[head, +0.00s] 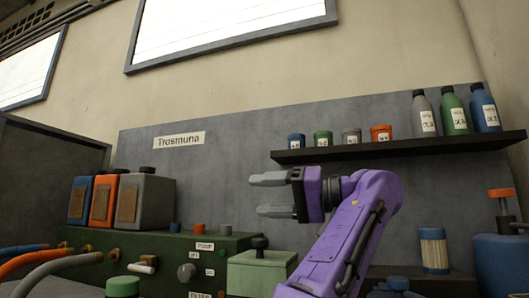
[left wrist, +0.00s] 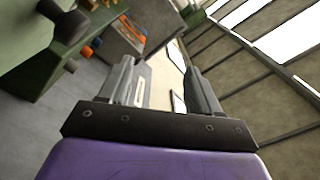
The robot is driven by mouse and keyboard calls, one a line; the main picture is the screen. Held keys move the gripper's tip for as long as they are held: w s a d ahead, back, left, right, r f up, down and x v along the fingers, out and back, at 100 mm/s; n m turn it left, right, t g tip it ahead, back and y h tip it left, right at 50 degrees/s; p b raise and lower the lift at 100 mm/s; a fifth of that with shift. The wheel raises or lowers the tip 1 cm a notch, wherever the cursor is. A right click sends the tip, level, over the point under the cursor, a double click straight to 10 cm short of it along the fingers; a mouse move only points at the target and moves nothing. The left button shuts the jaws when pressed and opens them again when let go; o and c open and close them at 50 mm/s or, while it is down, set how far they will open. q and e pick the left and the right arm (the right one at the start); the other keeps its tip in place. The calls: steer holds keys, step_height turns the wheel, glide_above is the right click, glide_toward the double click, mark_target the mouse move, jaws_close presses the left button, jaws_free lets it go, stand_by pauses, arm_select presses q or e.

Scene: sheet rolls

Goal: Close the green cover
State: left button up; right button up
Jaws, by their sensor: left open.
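A pale green box-shaped piece with a dark knob on top (head: 261,270) stands at the bottom centre of the head view. It looks like the green cover, but its lower part is cut off and I cannot tell whether it is open or closed. In the left wrist view a green surface (left wrist: 22,38) with a dark knob shows at the upper left. My left gripper (head: 268,196), on a purple arm, is open and empty, up in front of the grey back panel and above the green piece. It also shows in the left wrist view (left wrist: 163,88). My right gripper is not in view.
A dark green machine (head: 160,252) with knobs and hoses stands at the lower left. A dark shelf (head: 400,148) with jars and bottles is at the right. A blue bottle (head: 497,262) stands at the lower right.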

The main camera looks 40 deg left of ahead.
arm_select(q)
steer(key=s+d+r+b, duration=0.1)
steer(key=s+d+r, duration=0.4)
steer(key=s+d, duration=0.1)
steer(key=shift+s+b, duration=0.35)
steer(key=shift+s, duration=0.5)
